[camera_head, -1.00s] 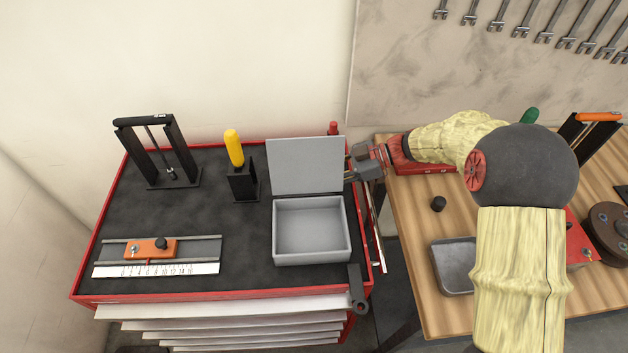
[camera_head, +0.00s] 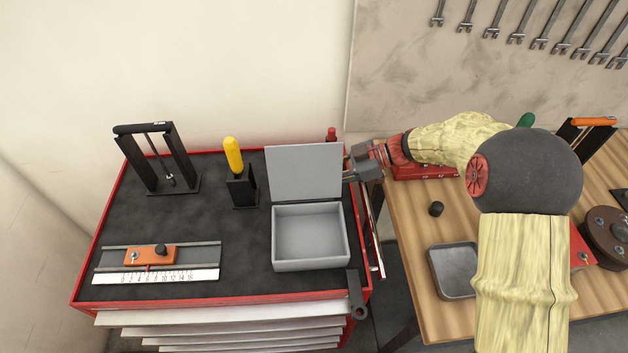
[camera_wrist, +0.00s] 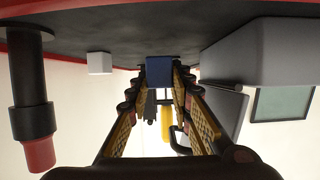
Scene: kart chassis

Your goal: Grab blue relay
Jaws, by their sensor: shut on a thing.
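The blue relay (camera_wrist: 160,69) is a small blue block between my fingertips in the wrist view, at the tool chest's dark top surface (camera_wrist: 205,22). My gripper (camera_wrist: 160,82) is shut on it, with a yellow-patterned finger on each side. In the head view my gripper (camera_head: 350,166) reaches in from the right, just behind the raised lid of the grey box (camera_head: 303,170). The relay is hidden there by the lid.
In the wrist view, a small white block (camera_wrist: 99,63) is left of the relay and a red-and-black post (camera_wrist: 32,115) stands farther left. The open grey box (camera_head: 310,263) is close by. A yellow-handled tool (camera_head: 234,155) stands in a black holder.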

